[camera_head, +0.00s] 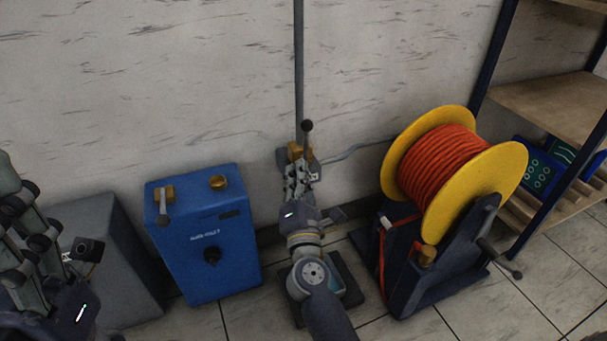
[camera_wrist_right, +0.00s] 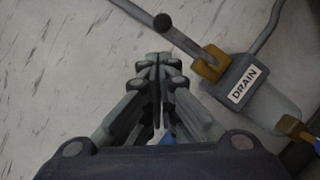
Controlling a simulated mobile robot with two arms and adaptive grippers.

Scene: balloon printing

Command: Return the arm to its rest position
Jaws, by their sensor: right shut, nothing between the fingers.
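My right gripper (camera_head: 299,172) is extended toward the wall in the head view. In the right wrist view its fingers (camera_wrist_right: 160,62) are together with nothing between them. A drain valve body (camera_wrist_right: 262,98) with a "DRAIN" label is to the right of the fingers, apart from them in the picture. Its lever (camera_wrist_right: 190,43) ends in a dark knob and points up and left. In the head view the knob (camera_head: 307,126) shows just above the gripper, and the arm hides part of the valve. My left gripper (camera_head: 22,235) is at the left edge, partly cut off; its opening is unclear.
A blue box (camera_head: 228,262) with brass fittings and a lever stands left of my right arm. A grey box (camera_head: 115,250) is beside it. A yellow reel (camera_head: 497,172) with orange hose stands on the right, before a shelf (camera_head: 550,105). A vertical pipe (camera_head: 299,60) runs up the wall.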

